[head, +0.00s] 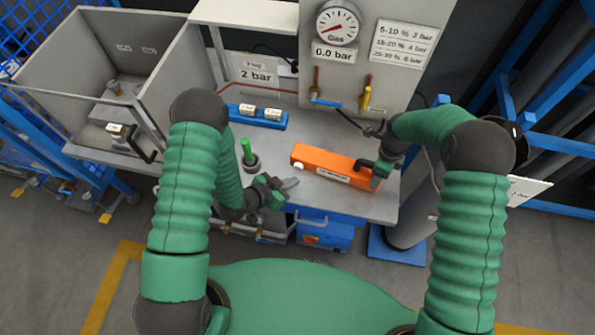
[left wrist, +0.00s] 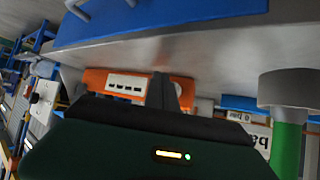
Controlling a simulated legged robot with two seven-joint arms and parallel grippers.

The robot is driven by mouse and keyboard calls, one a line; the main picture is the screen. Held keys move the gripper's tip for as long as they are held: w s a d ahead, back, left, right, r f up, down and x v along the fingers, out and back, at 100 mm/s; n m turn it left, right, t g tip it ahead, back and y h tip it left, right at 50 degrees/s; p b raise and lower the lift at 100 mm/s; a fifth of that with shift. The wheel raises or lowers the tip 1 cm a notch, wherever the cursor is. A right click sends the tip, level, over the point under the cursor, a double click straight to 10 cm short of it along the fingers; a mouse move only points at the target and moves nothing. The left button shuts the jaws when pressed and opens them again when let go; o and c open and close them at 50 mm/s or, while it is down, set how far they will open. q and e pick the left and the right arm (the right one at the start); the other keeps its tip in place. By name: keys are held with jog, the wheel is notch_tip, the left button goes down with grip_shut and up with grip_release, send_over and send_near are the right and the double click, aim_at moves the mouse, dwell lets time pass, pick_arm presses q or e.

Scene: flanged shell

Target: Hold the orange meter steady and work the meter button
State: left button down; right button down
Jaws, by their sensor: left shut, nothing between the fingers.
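The orange meter (head: 325,160) lies on the grey bench, a long block with a white label on its front. A small white round button (head: 298,166) shows at its left end. My left gripper (head: 291,183) is shut and empty, just in front of and below that end, apart from it. In the left wrist view the meter (left wrist: 97,81) shows behind my left finger (left wrist: 165,92). My right gripper (head: 374,172) is at the meter's right end, overlapping it; its fingers are partly hidden, so its grip is unclear.
A green-topped post (head: 247,152) stands left of my left gripper. A blue block (head: 257,117) with white labels lies behind it. A gauge (head: 337,23) and valves with a yellow handle (head: 366,97) are on the back panel. A grey bin (head: 110,60) stands at left.

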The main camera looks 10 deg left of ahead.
pick_arm(q)
jog(key=shift+w, duration=0.1)
jog(key=shift+w+d+r, duration=0.1)
jog(key=shift+w, duration=0.15)
jog(key=shift+w, duration=0.8)
dwell(0.9)
dwell(0.5)
jog(key=shift+s, duration=1.25)
jog(key=shift+s+a, duration=0.15)
jog(key=shift+s, duration=1.1)
jog(key=shift+s+a, duration=0.1)
jog(key=shift+s, duration=1.15)
